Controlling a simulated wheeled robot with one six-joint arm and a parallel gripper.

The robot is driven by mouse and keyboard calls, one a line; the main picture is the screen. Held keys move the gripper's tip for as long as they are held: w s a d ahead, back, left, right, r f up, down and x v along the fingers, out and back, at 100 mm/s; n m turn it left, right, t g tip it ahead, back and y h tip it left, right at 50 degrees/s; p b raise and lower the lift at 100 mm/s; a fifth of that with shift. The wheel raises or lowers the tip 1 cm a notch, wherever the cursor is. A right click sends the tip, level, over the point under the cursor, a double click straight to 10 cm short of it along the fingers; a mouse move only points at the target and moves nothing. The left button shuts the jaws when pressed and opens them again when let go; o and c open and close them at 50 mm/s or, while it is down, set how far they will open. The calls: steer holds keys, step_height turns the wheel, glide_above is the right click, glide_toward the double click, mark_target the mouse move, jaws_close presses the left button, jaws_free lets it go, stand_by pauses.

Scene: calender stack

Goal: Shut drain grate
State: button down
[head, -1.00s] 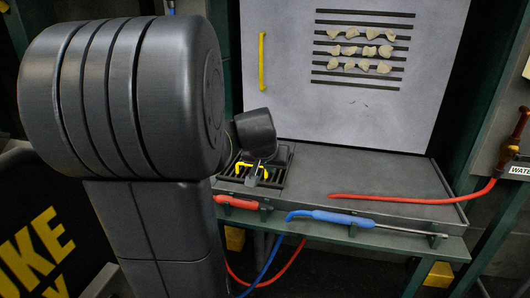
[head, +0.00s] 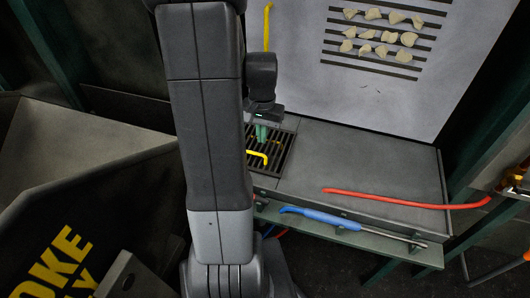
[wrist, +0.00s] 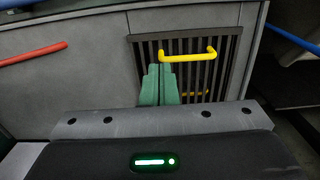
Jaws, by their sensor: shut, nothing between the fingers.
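The drain grate (head: 284,148) is a dark slatted panel set in the left part of the grey bench top. In the wrist view the grate (wrist: 224,72) fills the middle, with a yellow bar handle (wrist: 190,56) on it. The handle (head: 257,156) also shows in the head view. A second yellow piece (wrist: 192,93) shows lower among the slats. My gripper (head: 261,134) points down over the grate, its green fingers together and empty. In the wrist view the fingers (wrist: 158,83) are beside the handle's left end. I cannot tell whether they touch the grate or whether it lies fully flush.
A red hose (head: 400,201) crosses the right of the bench. A blue-handled tool (head: 330,217) hangs along its front edge. A slotted panel (head: 400,100) with several pale lumps stands behind. A dark bin (head: 60,215) is at left. The bench's middle is clear.

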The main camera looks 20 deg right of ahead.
mark_target(262, 172)
steer(key=f, duration=1.4)
steer(key=shift+s+a, duration=0.15)
steer(key=shift+s, duration=0.05)
